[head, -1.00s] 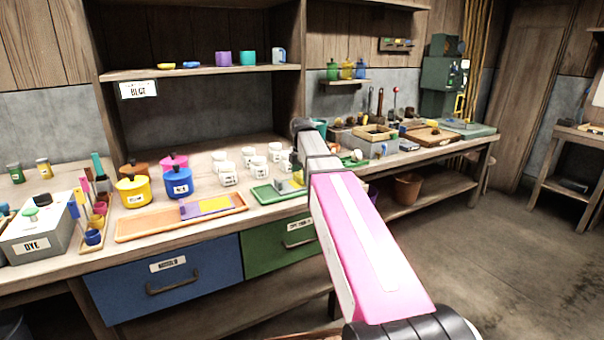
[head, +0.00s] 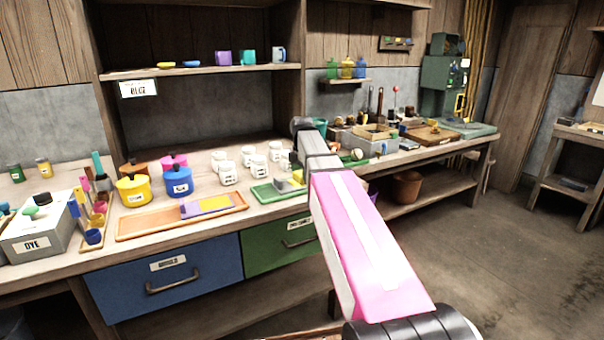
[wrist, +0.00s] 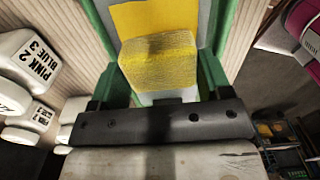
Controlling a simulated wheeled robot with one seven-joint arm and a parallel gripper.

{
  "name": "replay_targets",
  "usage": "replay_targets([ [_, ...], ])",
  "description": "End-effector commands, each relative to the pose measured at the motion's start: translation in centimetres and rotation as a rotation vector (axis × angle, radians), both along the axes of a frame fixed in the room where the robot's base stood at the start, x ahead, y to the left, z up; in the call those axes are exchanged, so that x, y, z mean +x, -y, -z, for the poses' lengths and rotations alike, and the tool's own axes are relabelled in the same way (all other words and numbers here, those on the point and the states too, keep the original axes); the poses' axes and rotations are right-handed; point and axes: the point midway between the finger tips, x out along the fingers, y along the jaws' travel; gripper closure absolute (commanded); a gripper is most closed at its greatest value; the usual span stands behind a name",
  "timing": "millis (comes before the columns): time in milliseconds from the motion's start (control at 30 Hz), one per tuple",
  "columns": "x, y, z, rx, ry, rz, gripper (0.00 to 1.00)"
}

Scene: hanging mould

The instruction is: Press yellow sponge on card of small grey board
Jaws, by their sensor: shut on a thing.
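The yellow sponge (wrist: 158,62) is a textured block between the jaws of my gripper (wrist: 162,82) in the wrist view. The gripper is shut on it. A flat yellow card (wrist: 150,20) lies on the small grey board (wrist: 201,20) just beyond the sponge. The sponge overlaps the card's near part in the picture; whether it touches the card cannot be told. The board lies in a green tray (wrist: 230,22). In the head view the green tray (head: 262,193) stands at the bench's front edge, and my arm hides most of the gripper.
White labelled cups (head: 228,174) stand left of the green tray; labelled white jars (wrist: 28,60) are close at left in the wrist view. An orange tray (head: 150,222) with a purple and yellow card lies further left. Blue (head: 178,182) and yellow (head: 133,190) pots stand behind it.

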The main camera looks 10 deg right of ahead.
Motion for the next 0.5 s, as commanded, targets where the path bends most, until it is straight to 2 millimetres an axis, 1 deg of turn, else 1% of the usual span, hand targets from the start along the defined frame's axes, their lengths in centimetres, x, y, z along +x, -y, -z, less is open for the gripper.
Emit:
replay_targets([
  [233,0.0,0.0,-0.1,0.0,-0.001,0.0,0.47],
  [500,0.0,0.0,-1.8,0.0,-0.001,0.0,0.47],
])
